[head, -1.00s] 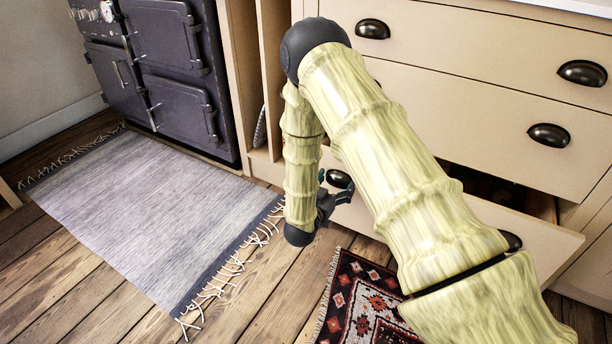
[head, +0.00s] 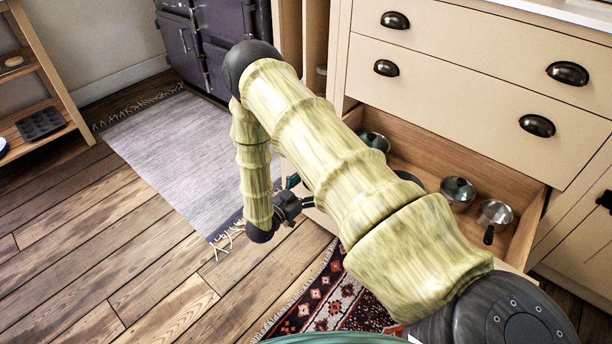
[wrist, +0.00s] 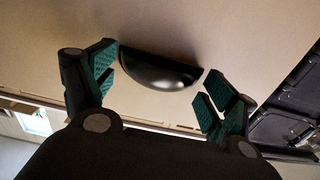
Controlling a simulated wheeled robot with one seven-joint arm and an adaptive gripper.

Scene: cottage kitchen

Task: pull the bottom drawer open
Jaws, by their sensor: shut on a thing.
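The bottom drawer (head: 410,142) stands well out from the cabinet in the head view, with its wooden inside and several pots showing. My arm hides much of its front. My gripper (head: 298,194) is low at the left part of the drawer front. In the wrist view, the dark cup-shaped handle (wrist: 158,72) on the pale drawer front lies between the two fingers of my gripper (wrist: 162,82). The fingers are shut on the handle, one at each end. The handle is hidden in the head view.
A lidded pot (head: 458,190) and a small pan (head: 494,214) sit in the drawer. The upper drawers (head: 455,85) are shut. A patterned red rug (head: 335,300) lies below, a grey rug (head: 175,145) to the left. A wooden shelf (head: 45,75) stands far left.

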